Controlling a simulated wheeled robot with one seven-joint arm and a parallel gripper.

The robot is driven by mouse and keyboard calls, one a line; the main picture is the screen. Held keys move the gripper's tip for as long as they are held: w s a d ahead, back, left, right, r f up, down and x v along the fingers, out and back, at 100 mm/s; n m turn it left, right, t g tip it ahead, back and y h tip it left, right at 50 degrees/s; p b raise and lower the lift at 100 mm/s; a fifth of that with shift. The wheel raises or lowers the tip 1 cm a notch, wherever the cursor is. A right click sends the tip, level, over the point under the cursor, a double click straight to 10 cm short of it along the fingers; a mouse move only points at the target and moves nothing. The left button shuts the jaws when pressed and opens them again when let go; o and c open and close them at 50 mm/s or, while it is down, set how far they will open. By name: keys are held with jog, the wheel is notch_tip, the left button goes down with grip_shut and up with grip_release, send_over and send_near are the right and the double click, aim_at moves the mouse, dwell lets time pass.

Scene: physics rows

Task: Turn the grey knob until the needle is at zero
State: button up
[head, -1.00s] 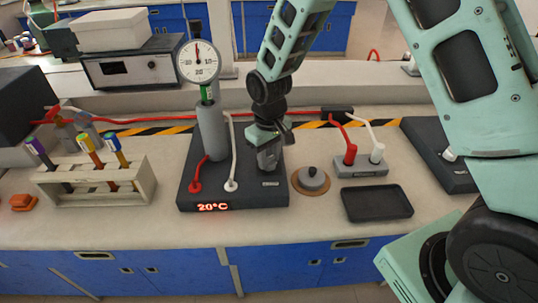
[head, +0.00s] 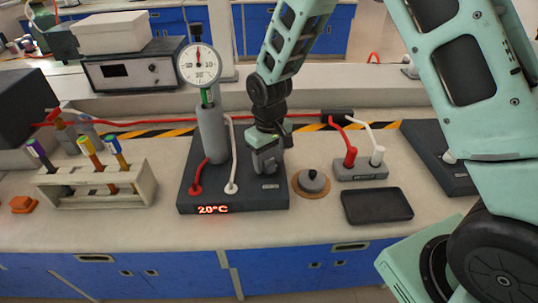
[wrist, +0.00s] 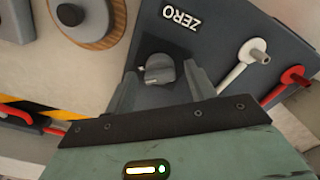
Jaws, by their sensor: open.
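The grey knob (wrist: 158,70) stands on a dark panel in the wrist view, beside a white-on-black ZERO label (wrist: 181,15). A pale mark shows on the knob. My gripper (wrist: 160,78) is open, with one finger on each side of the knob; I cannot tell whether they touch it. In the head view my gripper (head: 266,162) points down over the dark base (head: 250,198) and hides the knob. The round white dial (head: 199,72) stands on a grey post at the left of the base. Its red needle (head: 198,53) points about straight up; the numbers are too small to read surely.
Red and white leads rise from the base. A rack of tubes (head: 98,185) stands to the left. The bench front is mostly clear.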

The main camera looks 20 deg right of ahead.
aim_at(269, 160)
notch_tip(269, 160, up, 18)
jog(key=shift+f+b, duration=0.25)
jog(key=shift+b, duration=0.1)
dwell(0.5)
jog(key=s+a+f+n, duration=0.1)
jog(key=s+a+n, duration=0.1)
jog(key=s, duration=1.1)
jog(key=s+a+f+n, duration=0.2)
jog(key=s+a, duration=0.2)
jog(key=s, duration=0.9)
jog(key=shift+s+y, duration=0.3)
jog(key=shift+s, duration=0.1)
jog(key=shift+a, duration=0.15)
